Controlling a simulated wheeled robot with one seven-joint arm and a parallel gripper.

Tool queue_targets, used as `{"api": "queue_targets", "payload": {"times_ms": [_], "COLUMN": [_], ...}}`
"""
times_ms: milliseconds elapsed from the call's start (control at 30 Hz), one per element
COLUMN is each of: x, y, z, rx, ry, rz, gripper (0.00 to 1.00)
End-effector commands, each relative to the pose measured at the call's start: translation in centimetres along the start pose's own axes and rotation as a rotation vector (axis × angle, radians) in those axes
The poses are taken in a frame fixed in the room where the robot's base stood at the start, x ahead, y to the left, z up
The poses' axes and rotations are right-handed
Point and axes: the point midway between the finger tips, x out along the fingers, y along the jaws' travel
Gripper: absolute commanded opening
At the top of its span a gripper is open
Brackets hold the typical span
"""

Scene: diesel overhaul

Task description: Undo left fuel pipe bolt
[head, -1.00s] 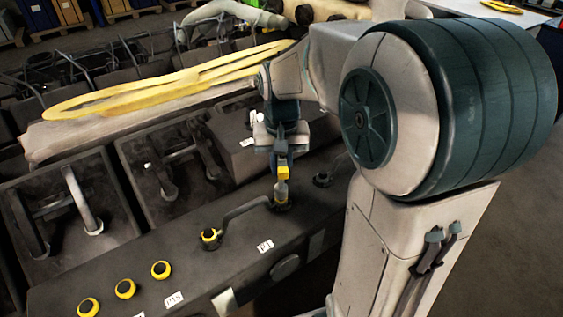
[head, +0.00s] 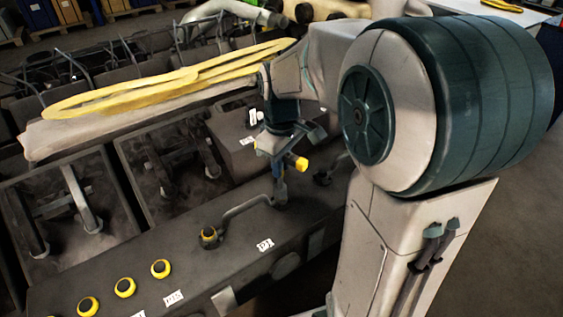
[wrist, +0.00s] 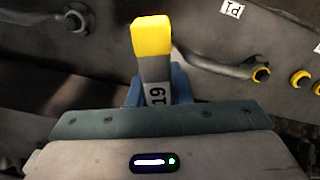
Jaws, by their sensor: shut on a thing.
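My gripper (head: 276,150) is shut on a grey tool marked 19 with a yellow end (head: 298,163). In the head view, the yellow end points to the right, above the right end of a dark curved fuel pipe (head: 243,208). The pipe's left end has a dark bolt in a yellow ring (head: 208,236). In the wrist view, the tool (wrist: 152,37) stands out between the blue fingers (wrist: 155,92) and hides the pipe's near end. The pipe (wrist: 215,66) runs right to its yellow-ringed bolt (wrist: 261,74). I cannot tell whether the tool touches anything.
A dark engine block with several yellow-ringed ports (head: 125,288) lies to the left. A white label (head: 265,244) is beside the pipe. Another dark fitting (head: 323,178) stands to the right of the gripper. A long yellow part (head: 165,82) lies on a pale beam behind.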

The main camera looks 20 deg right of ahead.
Motion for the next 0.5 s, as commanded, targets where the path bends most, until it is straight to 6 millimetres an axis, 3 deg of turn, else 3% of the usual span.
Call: {"api": "queue_targets", "payload": {"times_ms": [500], "x": [-0.17], "y": [0.05], "z": [-0.11], "rx": [-0.588], "ry": [0.003], "rz": [0.0], "gripper": [0.0]}}
